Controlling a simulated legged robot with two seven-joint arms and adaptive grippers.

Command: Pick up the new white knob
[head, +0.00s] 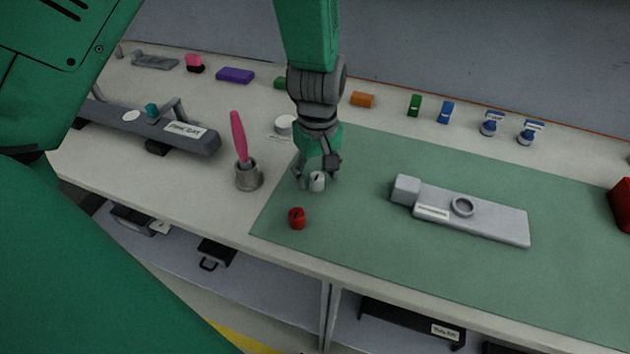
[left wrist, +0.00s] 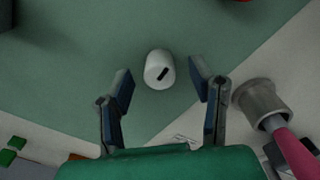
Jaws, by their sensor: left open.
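The white knob (head: 317,181) stands on the green mat (head: 350,240) near its left edge. In the left wrist view the white knob (left wrist: 159,69) shows a dark line on its top and lies just beyond the fingertips, midway between them. My left gripper (head: 316,183) comes down from above in the head view, over the knob. Its two fingers (left wrist: 160,82) are apart and hold nothing. Whether the fingertips reach down beside the knob is hard to tell. My right gripper is in neither view.
A red knob (head: 297,218) stands close by toward the mat's front edge. A metal cup (head: 248,177) with a pink-handled tool (head: 238,134) stands to the left. A grey module (head: 480,217) with a ring lies to the right. Several small coloured items line the back.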

